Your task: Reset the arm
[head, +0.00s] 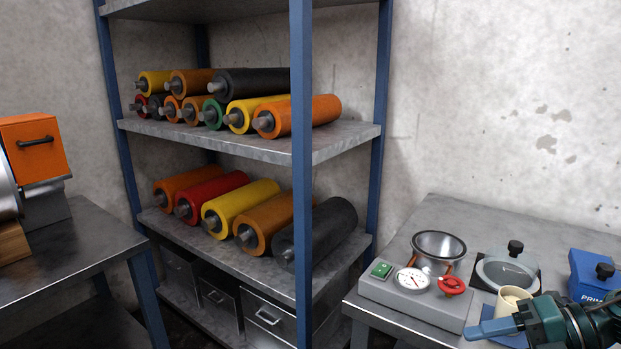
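My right gripper (490,328) comes in at the lower right corner, with a dark teal and black body and light blue fingers pointing left. It is over the front part of the right-hand table (455,212), in front of a cream cup (512,297). The fingers overlap in this view, so I cannot tell whether they are apart. No drum shows at the fingers. My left gripper is not in view.
A blue-posted shelf rack (303,200) holds several coloured rollers on two levels. A grey gauge unit (415,298), a metal bowl (438,250), a round lidded device (507,270) and a blue box (592,275) stand on the right table. An orange machine (33,148) stands left.

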